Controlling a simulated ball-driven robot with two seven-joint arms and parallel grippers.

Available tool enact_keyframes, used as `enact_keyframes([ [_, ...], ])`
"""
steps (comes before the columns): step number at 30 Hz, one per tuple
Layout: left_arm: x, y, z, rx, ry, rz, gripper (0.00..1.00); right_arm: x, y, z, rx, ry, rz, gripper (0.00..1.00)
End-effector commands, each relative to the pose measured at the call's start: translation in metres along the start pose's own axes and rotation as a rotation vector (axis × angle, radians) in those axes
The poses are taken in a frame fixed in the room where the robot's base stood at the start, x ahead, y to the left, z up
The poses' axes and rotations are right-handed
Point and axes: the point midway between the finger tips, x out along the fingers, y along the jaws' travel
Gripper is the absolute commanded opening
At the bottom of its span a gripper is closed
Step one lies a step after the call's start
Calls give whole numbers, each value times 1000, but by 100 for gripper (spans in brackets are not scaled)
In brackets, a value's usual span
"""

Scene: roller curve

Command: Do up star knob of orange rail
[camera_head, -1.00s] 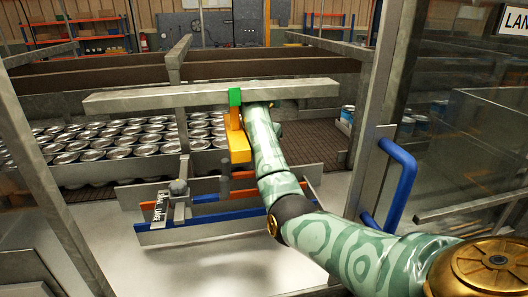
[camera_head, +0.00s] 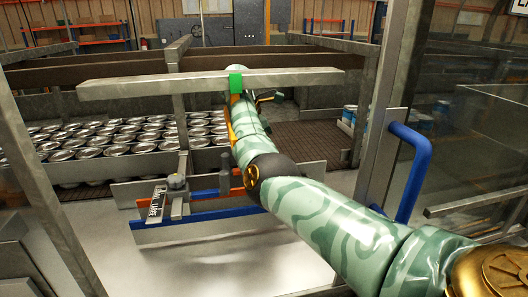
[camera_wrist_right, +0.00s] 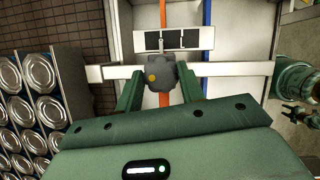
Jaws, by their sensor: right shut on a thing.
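In the right wrist view a grey star knob (camera_wrist_right: 160,76) with a yellow dot sits over the orange rail (camera_wrist_right: 163,99), on a pale cross bar. My right gripper (camera_wrist_right: 160,84) is shut on this knob, one finger at each side. In the head view the orange rail (camera_head: 209,195) runs behind the blue rail (camera_head: 205,211), and my right arm hides the gripper and the held knob. A small pronged part at the right edge of the wrist view may be my left gripper (camera_wrist_right: 303,115); its state is unclear.
Many cans (camera_head: 110,138) stand behind. A blue handle (camera_head: 418,170) and a post are at right.

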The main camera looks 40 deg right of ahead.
Motion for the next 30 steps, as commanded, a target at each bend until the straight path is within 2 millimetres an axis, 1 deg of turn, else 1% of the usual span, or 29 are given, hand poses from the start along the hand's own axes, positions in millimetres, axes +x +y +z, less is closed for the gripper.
enact_keyframes([
  [1, 6, 0, 2, 0, -3, 1, 45, 1, 1, 0, 25, -1, -7, 16],
  [9, 17, 1, 4, 0, -8, 2, 45, -2, 2, 2, 134, -2, -49, 16],
  [16, 19, 2, 5, 0, -9, 3, 45, -3, 2, 3, 169, -1, -61, 16],
  [27, 19, 2, 5, 1, -9, 3, 45, -5, 2, 4, 174, -2, -60, 16],
  [28, 19, 2, 5, 1, -9, 3, 45, -5, 2, 4, 173, -2, -60, 44],
  [30, 19, 2, 5, 1, -9, 3, 45, -4, 2, 4, 173, -2, -61, 60],
])
